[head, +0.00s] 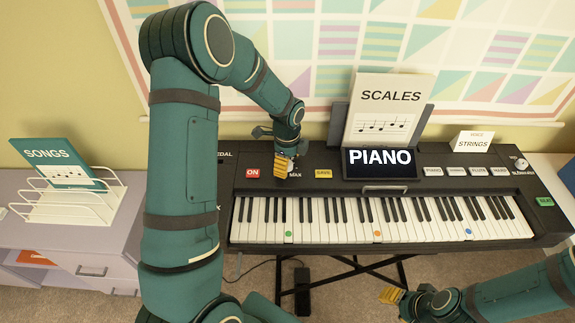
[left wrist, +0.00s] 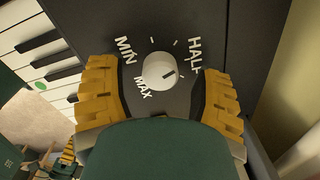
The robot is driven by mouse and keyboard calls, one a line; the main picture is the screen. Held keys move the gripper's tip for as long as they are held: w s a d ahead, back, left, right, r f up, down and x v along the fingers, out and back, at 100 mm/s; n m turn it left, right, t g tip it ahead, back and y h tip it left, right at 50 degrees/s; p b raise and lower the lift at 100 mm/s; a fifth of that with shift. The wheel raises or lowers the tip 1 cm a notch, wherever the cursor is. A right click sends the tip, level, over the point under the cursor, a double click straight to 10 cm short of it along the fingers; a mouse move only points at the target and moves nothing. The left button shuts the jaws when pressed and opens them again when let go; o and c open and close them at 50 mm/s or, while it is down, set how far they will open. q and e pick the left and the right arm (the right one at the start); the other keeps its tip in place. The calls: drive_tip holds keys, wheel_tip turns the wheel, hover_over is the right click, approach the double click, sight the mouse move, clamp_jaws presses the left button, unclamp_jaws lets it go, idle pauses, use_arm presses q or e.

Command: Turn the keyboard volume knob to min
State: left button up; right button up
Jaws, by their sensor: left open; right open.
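The black keyboard (head: 330,180) stands on its stand. Its volume knob (left wrist: 160,70) shows in the left wrist view as a round white-grey cap with labels MIN, HALF and MAX around it. A dark mark on the cap faces right and slightly down in that view, on the side between the HALF and MAX labels. My left gripper (head: 284,163) is open over the knob, with its yellow fingers on either side, apart from the cap. It largely hides the knob in the head view. My right gripper (head: 405,300) is open and empty, low in front of the keyboard.
The PIANO display (head: 379,162) and SCALES sheet (head: 387,108) stand to the right. A second knob (head: 521,164) is at the far right. A SONGS rack (head: 65,203) sits on the left cabinet.

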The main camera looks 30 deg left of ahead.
use_arm(q)
drive_tip(key=shift+f, duration=0.25)
clamp_jaws()
